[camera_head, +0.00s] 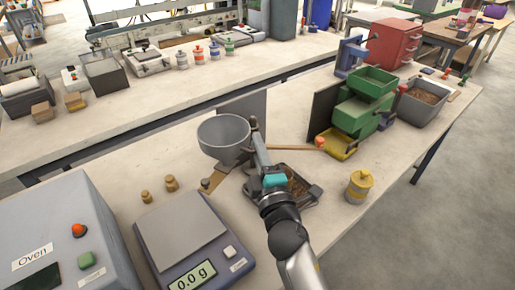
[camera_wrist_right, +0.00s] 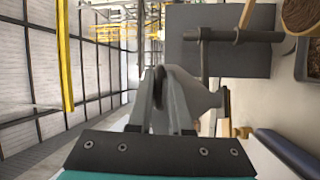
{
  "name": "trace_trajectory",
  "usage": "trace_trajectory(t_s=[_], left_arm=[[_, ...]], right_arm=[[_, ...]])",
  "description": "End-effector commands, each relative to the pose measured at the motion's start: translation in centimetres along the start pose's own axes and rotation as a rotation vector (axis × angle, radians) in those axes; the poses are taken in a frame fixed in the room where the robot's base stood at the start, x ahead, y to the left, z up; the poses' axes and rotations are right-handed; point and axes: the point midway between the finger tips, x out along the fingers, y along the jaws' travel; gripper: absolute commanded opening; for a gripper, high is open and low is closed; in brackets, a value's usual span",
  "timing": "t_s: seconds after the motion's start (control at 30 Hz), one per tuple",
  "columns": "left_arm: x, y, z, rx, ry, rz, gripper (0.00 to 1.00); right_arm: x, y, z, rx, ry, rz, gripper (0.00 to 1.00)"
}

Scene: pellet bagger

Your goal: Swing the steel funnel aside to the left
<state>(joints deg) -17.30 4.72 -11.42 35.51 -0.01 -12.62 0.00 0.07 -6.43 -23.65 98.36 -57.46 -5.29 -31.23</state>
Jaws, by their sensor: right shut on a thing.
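The steel funnel (camera_head: 222,138), a wide grey bowl, stands above the bench left of the dark tray. My right gripper (camera_head: 252,128) is at the right edge of its rim, shut on the funnel. In the right wrist view the fingers (camera_wrist_right: 172,100) close on a grey part of the funnel (camera_wrist_right: 203,97); the exact contact is partly hidden by the fingers. My left gripper is in neither view.
A digital scale (camera_head: 190,240) and an oven (camera_head: 65,240) stand at the near left. A pellet tray (camera_head: 312,197), yellow jar (camera_head: 358,187) and green machine (camera_head: 355,110) are to the right.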

Motion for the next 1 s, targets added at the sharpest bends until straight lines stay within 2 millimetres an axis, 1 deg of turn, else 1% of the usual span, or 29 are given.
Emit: trace_trajectory(t_s=[0.03,0.27,0.3,0.5,0.8,0.93,1.0], left_arm=[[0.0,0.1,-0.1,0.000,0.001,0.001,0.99],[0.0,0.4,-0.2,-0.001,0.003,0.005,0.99],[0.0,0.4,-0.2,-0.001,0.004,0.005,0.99],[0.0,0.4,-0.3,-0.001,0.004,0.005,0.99],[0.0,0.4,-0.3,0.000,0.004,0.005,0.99],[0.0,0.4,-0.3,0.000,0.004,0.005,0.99],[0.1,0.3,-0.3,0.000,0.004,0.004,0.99]], right_arm=[[0.2,0.9,-0.4,0.002,0.011,0.021,0.00],[0.3,0.9,-0.4,0.003,0.012,0.021,0.00],[0.2,0.9,-0.4,0.003,0.012,0.021,0.20],[0.2,0.7,-0.3,0.003,0.010,0.017,0.41],[-0.1,0.3,-0.2,0.002,0.006,0.008,0.41],[-1.2,0.2,-0.1,0.002,0.005,0.006,0.41],[-2.1,0.2,-0.1,0.002,0.005,0.005,0.41]])
